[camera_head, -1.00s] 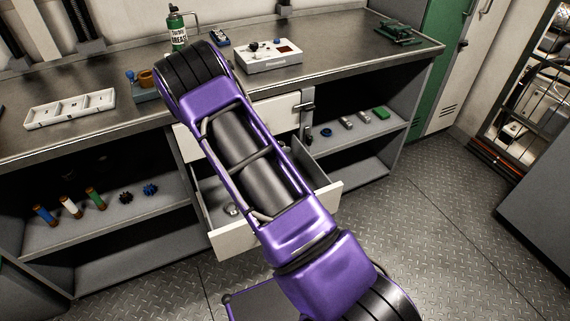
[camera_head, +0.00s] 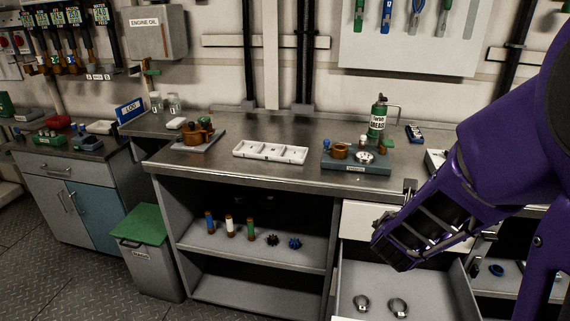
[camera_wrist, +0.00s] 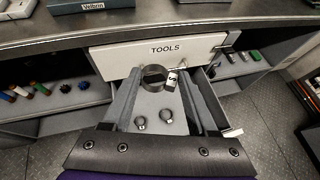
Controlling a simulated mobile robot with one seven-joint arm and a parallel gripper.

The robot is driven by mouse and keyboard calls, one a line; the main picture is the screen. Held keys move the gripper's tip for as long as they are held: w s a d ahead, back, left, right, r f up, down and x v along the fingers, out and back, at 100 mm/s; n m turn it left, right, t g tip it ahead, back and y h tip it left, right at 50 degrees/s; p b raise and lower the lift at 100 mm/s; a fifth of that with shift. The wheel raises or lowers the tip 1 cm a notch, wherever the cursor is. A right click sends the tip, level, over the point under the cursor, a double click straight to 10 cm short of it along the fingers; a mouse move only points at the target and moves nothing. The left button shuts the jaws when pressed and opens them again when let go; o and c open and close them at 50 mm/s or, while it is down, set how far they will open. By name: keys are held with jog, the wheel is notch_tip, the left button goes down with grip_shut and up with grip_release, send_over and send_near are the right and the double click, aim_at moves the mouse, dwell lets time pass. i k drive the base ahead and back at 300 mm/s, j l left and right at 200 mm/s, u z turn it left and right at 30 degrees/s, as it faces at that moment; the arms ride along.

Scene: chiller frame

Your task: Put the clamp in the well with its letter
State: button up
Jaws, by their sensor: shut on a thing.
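My gripper (camera_wrist: 158,92) is shut on a dark ring-shaped clamp (camera_wrist: 147,85), seen in the wrist view. A white tag with a dark letter, which looks like an S, sticks out on the clamp's right. Two smaller metal ring clamps (camera_wrist: 140,122) (camera_wrist: 166,116) lie in the drawer; both also show in the head view (camera_head: 361,303) (camera_head: 398,309). A white tray (camera_head: 270,152) with three wells sits on the bench; no letters are readable on it.
A blue-grey block (camera_head: 356,164) with a copper ring and metal parts stands right of the tray. A copper pot-like part (camera_head: 198,134) is left of it. A grease bottle (camera_head: 377,122) stands behind. The open drawer (camera_head: 340,276) juts out below the bench.

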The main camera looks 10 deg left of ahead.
aim_at(249, 151)
jog(key=j+u, duration=0.1)
jog(key=u, duration=0.3)
jog(key=i+j+u, duration=0.1)
jog(key=u, duration=0.3)
jog(key=i+j+u, duration=0.1)
jog(key=u, duration=0.3)
jog(key=i+u, duration=0.1)
jog(key=u, duration=0.3)
jog(key=i+u, duration=0.1)
jog(key=u, duration=0.3)
jog(key=i+j+z, duration=0.1)
jog(key=i, duration=0.25)
jog(key=i+j+z, duration=0.1)
jog(key=i+j, duration=0.15)
jog(key=i+z, duration=0.1)
jog(key=z, duration=0.25)
jog(key=i+z, duration=0.15)
jog(key=z, duration=0.2)
jog(key=i+z, duration=0.1)
jog(key=z, duration=0.3)
jog(key=i+l+z, duration=0.1)
jog(key=i+z, duration=0.4)
jog(key=z, duration=0.2)
